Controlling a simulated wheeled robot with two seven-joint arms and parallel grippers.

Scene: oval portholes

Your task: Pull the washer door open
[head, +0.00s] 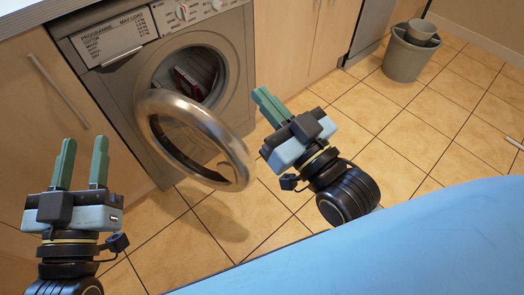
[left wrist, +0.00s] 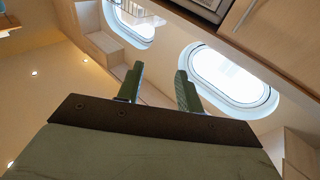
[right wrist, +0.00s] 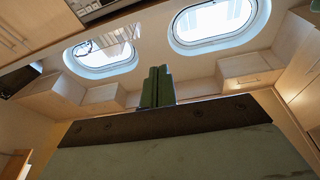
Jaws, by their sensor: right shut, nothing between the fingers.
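The grey washer (head: 122,75) stands between wooden cabinet fronts in the head view. Its round chrome-rimmed door (head: 236,150) is swung open and sticks out from the front, towards me. The drum opening shows behind it, with a dark red item (head: 190,84) inside. My right gripper (head: 268,103) is just right of the door, apart from it, with its fingers together and empty. The fingers also show together in the right wrist view (right wrist: 157,88). My left gripper (head: 83,160) is left of the door, in front of the cabinet, with its fingers apart and nothing between them.
A grey bin (head: 408,55) with a smaller pot on top stands at the back right. A blue surface (head: 400,250) fills the lower right. Tiled floor (head: 400,130) is clear between the cabinets and the blue surface. A cabinet handle (head: 58,90) is at the left.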

